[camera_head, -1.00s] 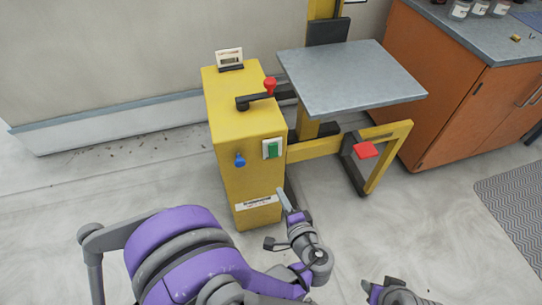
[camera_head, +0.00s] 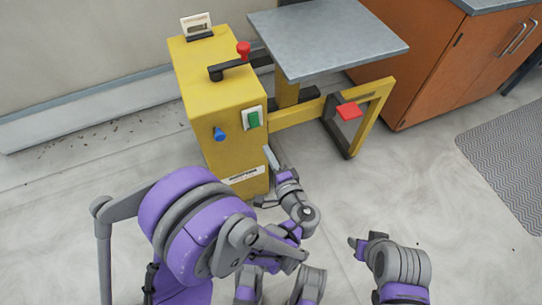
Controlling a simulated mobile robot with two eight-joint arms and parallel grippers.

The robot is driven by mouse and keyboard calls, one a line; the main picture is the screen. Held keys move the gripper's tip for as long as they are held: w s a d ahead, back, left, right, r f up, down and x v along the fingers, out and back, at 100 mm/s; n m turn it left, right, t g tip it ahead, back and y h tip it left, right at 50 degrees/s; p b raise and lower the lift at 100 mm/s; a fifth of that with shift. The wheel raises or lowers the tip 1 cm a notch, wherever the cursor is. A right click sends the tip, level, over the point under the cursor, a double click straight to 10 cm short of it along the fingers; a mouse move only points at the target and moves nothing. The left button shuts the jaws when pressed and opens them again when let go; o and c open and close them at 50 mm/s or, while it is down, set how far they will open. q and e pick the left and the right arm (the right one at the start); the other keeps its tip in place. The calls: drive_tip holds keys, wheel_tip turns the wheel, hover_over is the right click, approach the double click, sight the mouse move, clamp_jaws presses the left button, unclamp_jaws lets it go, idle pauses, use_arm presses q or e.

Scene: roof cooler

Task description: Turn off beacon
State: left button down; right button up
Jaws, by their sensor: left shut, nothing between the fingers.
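No beacon can be made out by its look in the head view. A yellow cabinet (camera_head: 217,85) stands by the wall. Its front has a green rocker switch (camera_head: 253,119) in a pale frame and a blue knob (camera_head: 219,134). On its top are a black lever (camera_head: 230,70), a red knob (camera_head: 243,49) and a small display (camera_head: 196,25). My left gripper (camera_head: 271,157) is shut and empty, near the cabinet's lower right front edge, below the switch. I cannot tell whether it touches. My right gripper (camera_head: 357,247) is low over the floor, right of the left one; its jaws are unclear.
A grey platform (camera_head: 327,38) on a yellow frame (camera_head: 373,115) juts right from the cabinet. A red pad (camera_head: 348,111) sits on the frame. An orange-brown cupboard (camera_head: 430,60) stands at the upper right. A patterned mat (camera_head: 505,165) lies at right. The front floor is clear.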

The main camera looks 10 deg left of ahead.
sight(254, 126)
use_arm(q)
drive_tip(key=b+x, duration=0.1)
drive_tip(key=x, duration=0.8)
drive_tip(key=shift+w+a, duration=0.15)
drive_tip(key=shift+w, duration=0.1)
use_arm(e)
drive_tip(key=shift+x, duration=0.85)
drive_tip(key=shift+s, duration=0.15)
use_arm(q)
drive_tip(key=shift+w+a+f+b, duration=0.15)
drive_tip(key=shift+w+f+b, duration=0.05)
drive_tip(key=shift+b, duration=0.1)
use_arm(e)
drive_tip(key=shift+f, duration=0.15)
drive_tip(key=shift+s, duration=0.1)
